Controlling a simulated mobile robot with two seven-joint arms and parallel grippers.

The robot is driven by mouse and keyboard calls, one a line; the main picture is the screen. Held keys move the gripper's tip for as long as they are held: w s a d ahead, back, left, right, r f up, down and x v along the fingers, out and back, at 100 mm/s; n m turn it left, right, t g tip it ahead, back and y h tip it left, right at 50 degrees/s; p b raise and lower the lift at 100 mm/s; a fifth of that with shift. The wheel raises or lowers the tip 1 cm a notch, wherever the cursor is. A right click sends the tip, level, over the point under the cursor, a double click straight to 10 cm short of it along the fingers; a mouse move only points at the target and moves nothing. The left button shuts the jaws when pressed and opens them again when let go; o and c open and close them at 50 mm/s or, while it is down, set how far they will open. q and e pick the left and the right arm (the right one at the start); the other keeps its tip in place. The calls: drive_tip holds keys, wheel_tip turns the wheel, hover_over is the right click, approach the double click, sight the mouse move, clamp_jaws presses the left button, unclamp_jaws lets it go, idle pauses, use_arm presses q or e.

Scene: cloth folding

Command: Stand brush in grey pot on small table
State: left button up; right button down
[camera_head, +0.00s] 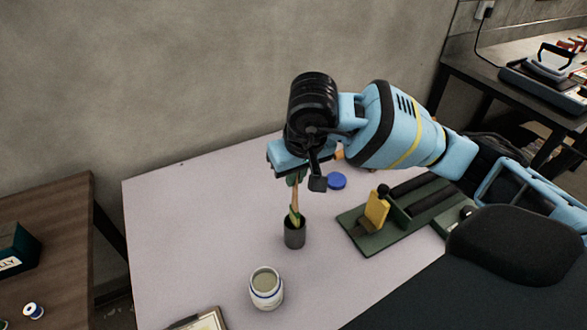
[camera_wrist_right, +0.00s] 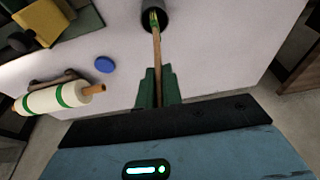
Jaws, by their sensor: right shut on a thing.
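The brush (camera_head: 295,203) has a wooden handle and a green and yellow lower end. My right gripper (camera_head: 293,180) is shut on the handle from above, and the handle (camera_wrist_right: 157,56) runs between its dark green fingers (camera_wrist_right: 158,88) in the wrist view. The grey pot (camera_head: 294,239) stands upright on the small pale table (camera_head: 190,220), below the gripper. The brush is nearly upright, with its lower end at or inside the mouth of the pot (camera_wrist_right: 146,22); its tip is hidden. My left gripper is in neither view.
A white jar (camera_head: 266,290) stands in front of the pot. A blue lid (camera_head: 336,181) lies behind right. A green fixture with a yellow block (camera_head: 376,212) lies at right. A white roller with green bands (camera_wrist_right: 55,98) shows in the wrist view. The table's left part is clear.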

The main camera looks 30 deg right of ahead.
sight(294, 190)
drive_tip(key=shift+f+b, duration=0.95)
drive_tip(key=shift+f, duration=0.8)
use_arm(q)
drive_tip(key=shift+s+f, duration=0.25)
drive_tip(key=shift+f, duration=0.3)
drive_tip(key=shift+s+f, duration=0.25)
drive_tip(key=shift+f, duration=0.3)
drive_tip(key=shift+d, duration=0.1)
use_arm(e)
drive_tip(key=c, duration=1.5)
unclamp_jaws()
drive_tip(key=shift+v, duration=3.95)
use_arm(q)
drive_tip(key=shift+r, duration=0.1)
